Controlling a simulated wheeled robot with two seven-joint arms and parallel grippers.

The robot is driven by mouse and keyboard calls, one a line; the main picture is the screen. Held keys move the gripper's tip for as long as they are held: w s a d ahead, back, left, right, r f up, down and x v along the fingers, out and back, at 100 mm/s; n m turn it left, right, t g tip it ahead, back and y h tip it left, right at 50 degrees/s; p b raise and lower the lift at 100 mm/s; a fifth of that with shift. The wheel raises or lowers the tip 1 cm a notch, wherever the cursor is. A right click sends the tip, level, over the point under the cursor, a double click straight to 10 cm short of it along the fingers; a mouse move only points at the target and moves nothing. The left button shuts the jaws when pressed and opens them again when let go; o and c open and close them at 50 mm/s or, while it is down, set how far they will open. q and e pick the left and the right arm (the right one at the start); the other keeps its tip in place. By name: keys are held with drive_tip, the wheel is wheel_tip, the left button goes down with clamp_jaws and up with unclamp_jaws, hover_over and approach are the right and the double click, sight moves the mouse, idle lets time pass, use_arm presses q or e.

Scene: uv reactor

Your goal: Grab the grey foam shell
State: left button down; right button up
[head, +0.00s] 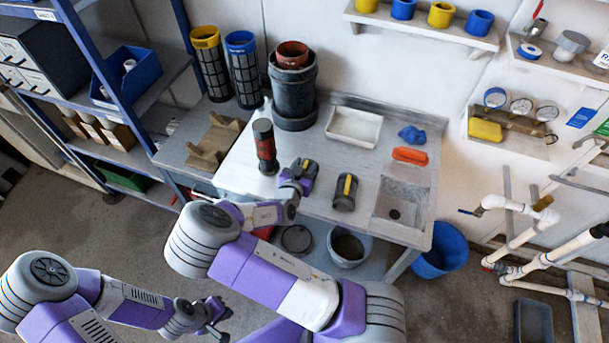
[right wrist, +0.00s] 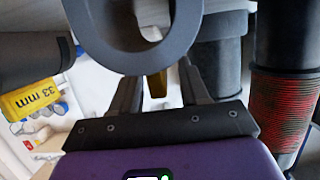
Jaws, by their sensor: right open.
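Two dark grey shells with yellow labels lie on the grey bench (head: 330,140). The nearer-left grey foam shell (head: 309,166) is right at my right gripper (head: 297,176). In the right wrist view its curved grey end (right wrist: 178,52) fills the top centre, in front of the open fingers of my right gripper (right wrist: 160,88). I cannot tell whether they touch it. The other shell (head: 345,192) lies to the right; a shell labelled "33 mm" (right wrist: 35,70) shows at the left of the wrist view. My left gripper (head: 216,312) is open and empty, low over the floor.
A black and red cylinder (head: 265,147) stands left of my right gripper, also visible in the wrist view (right wrist: 283,105). A dark grey pot (head: 293,90) stands behind. A white tray (head: 353,127), red item (head: 410,155) and sink (head: 402,200) are to the right.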

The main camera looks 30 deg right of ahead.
clamp_jaws()
